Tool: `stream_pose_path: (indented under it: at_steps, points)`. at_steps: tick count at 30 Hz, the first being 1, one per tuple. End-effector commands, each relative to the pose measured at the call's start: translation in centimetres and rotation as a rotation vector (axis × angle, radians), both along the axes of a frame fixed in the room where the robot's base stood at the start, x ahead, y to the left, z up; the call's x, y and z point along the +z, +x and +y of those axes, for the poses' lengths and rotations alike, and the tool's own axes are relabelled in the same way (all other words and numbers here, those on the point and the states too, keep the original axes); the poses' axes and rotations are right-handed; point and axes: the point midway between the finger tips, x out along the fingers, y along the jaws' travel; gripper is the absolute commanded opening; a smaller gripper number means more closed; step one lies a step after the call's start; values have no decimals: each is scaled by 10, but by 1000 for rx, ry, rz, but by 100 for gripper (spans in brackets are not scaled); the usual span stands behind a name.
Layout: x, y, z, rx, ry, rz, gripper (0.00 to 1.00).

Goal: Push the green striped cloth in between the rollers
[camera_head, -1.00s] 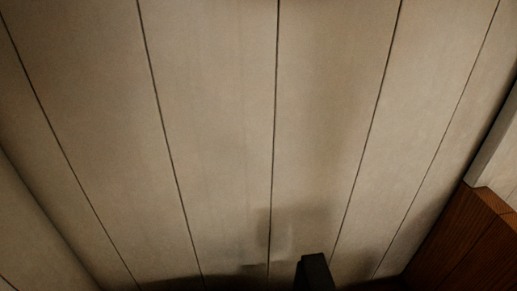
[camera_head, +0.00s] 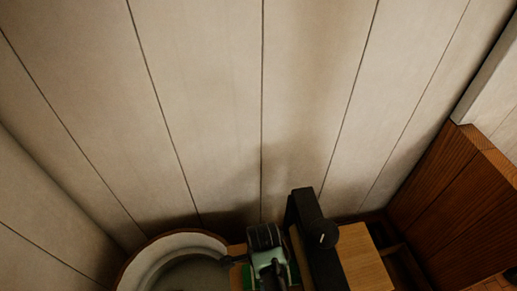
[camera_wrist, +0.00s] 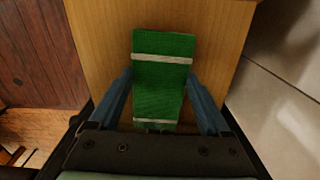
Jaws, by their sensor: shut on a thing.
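The green cloth with pale stripes (camera_wrist: 161,90) is between the two blue fingers of my gripper (camera_wrist: 160,74) in the wrist view. My gripper is shut on it, and the cloth's far end reaches past the fingertips over a light wooden surface (camera_wrist: 100,35). In the head view, my gripper's fingers are hidden at the bottom edge, and only slivers of green show there. A dark upright frame with a round knob (camera_head: 327,233) stands just right of my wrist. I cannot make out the rollers in either view.
A round, pale-walled tub with a brown rim (camera_head: 140,262) is at the lower left in the head view. A light wooden block (camera_head: 365,262) lies right of the dark frame. A red-brown wooden panel (camera_head: 440,200) stands farther right. A pale plank wall (camera_head: 310,90) closes the back.

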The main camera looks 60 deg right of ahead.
Motion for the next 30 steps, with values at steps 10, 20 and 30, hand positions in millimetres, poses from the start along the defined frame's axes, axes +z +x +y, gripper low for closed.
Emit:
stream_pose_path:
  at_steps: [10,20,30]
  points:
    - [0,-8,-7,-4,-2,2,17]
    - [0,-12,-9,-2,0,2,17]
    - [0,-11,-9,0,1,1,100]
